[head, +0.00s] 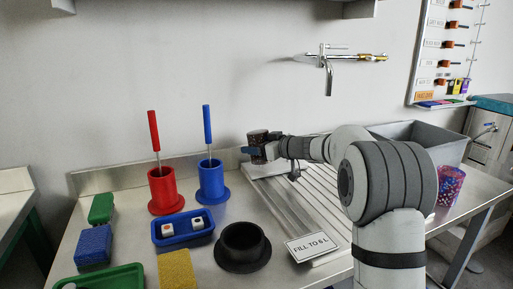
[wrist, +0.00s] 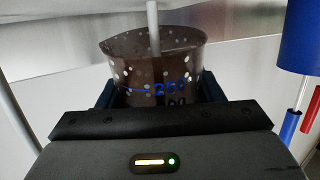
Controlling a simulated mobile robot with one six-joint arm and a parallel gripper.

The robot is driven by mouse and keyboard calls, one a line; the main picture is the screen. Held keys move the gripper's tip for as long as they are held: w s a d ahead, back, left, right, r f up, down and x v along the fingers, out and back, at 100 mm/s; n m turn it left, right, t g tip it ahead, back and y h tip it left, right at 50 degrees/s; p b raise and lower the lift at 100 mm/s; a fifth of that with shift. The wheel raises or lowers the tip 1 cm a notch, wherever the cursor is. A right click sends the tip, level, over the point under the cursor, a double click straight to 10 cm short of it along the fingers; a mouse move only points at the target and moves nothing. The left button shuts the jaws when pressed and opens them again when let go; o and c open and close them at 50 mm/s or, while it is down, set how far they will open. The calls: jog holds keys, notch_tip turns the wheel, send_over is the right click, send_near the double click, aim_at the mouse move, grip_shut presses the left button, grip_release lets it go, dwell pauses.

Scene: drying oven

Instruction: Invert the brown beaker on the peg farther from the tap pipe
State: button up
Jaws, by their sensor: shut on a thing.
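The brown beaker (head: 259,137) is high at the back edge of the drainer, left of the tap pipe (head: 328,78). My gripper (head: 254,152) is shut on it. In the wrist view the beaker (wrist: 140,70) has pale dots and blue and dark markings, and its open rim faces the picture top. The blue holder's handles point down in that view, so the beaker is mouth down. A pale peg (wrist: 153,25) runs into its mouth. I cannot tell how deep it goes or whether they touch. The head view does not show this peg clearly.
The grooved drainer (head: 318,192) lies below, with a "FILL TO 6 L" sign (head: 311,246) at its front. Red (head: 163,191) and blue (head: 211,181) holders with brushes stand left of the beaker. A black flanged cup (head: 243,246) is in front. A grey sink (head: 425,136) is right.

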jog(key=shift+f+b, duration=0.45)
jog(key=shift+b, duration=0.4)
dwell(0.4)
jog(key=o, duration=1.3)
jog(key=v, duration=0.7)
jog(key=shift+s+d+r, duration=0.1)
jog(key=shift+s+d, duration=0.15)
jog(key=shift+d, duration=0.05)
